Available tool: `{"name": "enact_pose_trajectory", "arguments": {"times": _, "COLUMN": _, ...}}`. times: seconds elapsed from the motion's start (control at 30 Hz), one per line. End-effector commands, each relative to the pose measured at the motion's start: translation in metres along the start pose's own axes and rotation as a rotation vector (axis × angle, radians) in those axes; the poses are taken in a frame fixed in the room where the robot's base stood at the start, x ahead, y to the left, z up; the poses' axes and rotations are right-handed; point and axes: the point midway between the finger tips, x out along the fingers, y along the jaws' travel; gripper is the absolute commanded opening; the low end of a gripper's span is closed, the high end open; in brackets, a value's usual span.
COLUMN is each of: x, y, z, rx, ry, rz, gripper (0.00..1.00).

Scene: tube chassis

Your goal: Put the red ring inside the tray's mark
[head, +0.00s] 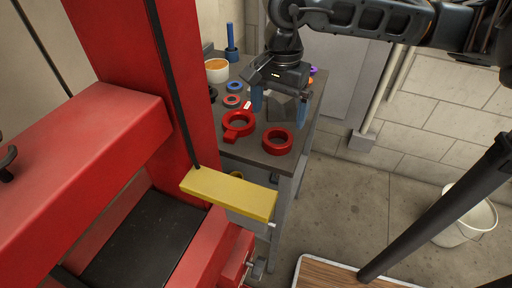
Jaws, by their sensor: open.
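Several red rings lie on the grey table. A plain thick red ring (277,141) is near its front right corner. A red ring with a tab (238,123) lies just left of it, and a smaller red ring (232,101) lies behind. I cannot tell which one the task means. My gripper (281,104) is open above the table, behind the plain ring, with its blue fingertips spread apart. A grey block shows between the fingers. A wood-floored tray (340,275) with a pale rim is cut off at the bottom edge. No mark shows on its visible part.
A red machine frame (90,130) fills the left, and a yellow bar (229,193) juts out before the table (252,154). An orange-filled bowl (217,70), blue peg (231,45) and blue ring (235,87) stand farther back. A dark pole (440,205) crosses the right, near a white bucket (465,222).

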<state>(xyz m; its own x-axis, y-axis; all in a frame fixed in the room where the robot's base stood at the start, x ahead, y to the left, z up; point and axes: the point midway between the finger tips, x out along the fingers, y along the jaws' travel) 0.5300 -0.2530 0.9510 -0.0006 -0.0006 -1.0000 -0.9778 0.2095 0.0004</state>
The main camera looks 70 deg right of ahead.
Motion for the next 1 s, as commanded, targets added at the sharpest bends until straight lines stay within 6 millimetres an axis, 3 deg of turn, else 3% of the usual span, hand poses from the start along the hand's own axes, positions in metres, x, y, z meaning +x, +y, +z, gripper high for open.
{"name": "enact_pose_trajectory", "arguments": {"times": 0.7, "x": 0.073, "y": 0.005, "z": 0.0, "rx": 0.002, "ry": -0.004, "rz": 0.001, "gripper": 1.0}}
{"name": "enact_pose_trajectory", "arguments": {"times": 1.0, "x": 0.078, "y": 0.005, "z": 0.0, "rx": 0.001, "ry": 0.0, "rz": 0.001, "gripper": 1.0}}
